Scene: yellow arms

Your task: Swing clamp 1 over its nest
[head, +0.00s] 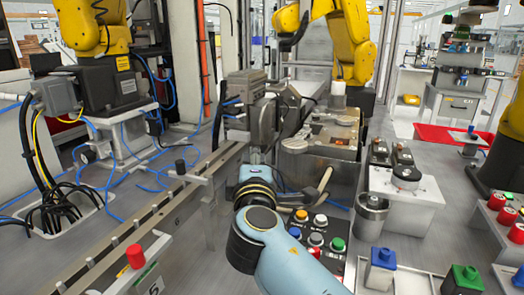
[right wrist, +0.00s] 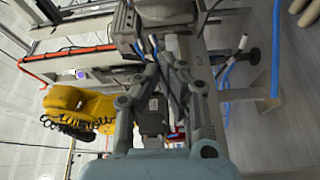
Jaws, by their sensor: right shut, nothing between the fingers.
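A metal fixture block (head: 318,143) with flat plates and an orange label on top stands right of centre in the head view. It looks like the clamp nest, but no number is readable. A tan curved lever (head: 322,184) sits in front of it; I cannot tell whether it is clamp 1. My left gripper is not in view.
A button panel (head: 316,240) stands beside my right forearm. A long rail (head: 150,218) runs along the left. A white table (head: 415,205) with dark round parts and a metal cup (head: 370,215) is at right. A yellow robot arm (head: 345,40) stands behind the fixture.

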